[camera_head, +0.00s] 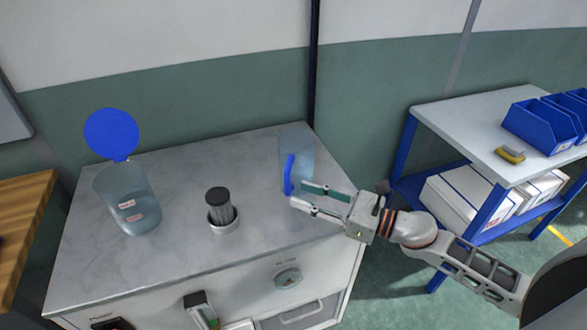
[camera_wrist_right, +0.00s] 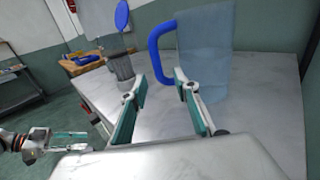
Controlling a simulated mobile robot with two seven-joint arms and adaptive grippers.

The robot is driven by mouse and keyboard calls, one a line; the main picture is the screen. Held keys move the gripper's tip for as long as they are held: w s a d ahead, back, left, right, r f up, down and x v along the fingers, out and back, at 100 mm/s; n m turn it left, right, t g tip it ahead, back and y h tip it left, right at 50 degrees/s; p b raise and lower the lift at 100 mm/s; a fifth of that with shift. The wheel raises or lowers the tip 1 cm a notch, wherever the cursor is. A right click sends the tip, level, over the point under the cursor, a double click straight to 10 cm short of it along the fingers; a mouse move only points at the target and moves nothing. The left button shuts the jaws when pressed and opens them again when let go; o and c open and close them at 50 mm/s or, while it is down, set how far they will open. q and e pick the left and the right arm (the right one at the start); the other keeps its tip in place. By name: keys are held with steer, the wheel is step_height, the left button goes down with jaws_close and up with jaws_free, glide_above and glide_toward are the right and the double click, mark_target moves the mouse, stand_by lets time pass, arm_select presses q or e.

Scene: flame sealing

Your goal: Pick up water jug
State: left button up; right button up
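The water jug (camera_head: 297,158) is a clear bluish jug with a blue handle (camera_head: 289,175), upright near the back right of the grey counter. In the right wrist view the jug (camera_wrist_right: 205,55) stands just ahead, its handle (camera_wrist_right: 155,55) towards my gripper. My right gripper (camera_head: 298,194) is open and empty, fingers pointing at the handle from the right front. In the wrist view the handle lies beyond the gap between the fingertips (camera_wrist_right: 160,78). My left gripper (camera_wrist_right: 82,141) shows small at the left of the wrist view, its fingers apparently apart and empty.
A clear container with water (camera_head: 128,205) and a raised blue lid (camera_head: 112,133) stands at the counter's left. A dark cylinder in a metal cup (camera_head: 219,208) is mid-counter. A blue-framed shelf (camera_head: 440,112) with blue bins (camera_head: 540,125) stands right. The counter (camera_head: 255,250) front is clear.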

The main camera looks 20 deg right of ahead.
mark_target(288, 190)
steer(key=p+x, duration=0.1)
steer(key=x, duration=0.3)
steer(key=shift+w+a+r+p, duration=0.1)
steer(key=shift+a+r+p, duration=0.15)
steer(key=shift+p, duration=0.1)
steer(key=shift+w+a+f, duration=0.15)
steer(key=shift+w+a, duration=0.05)
steer(key=shift+w, duration=0.05)
jaws_close()
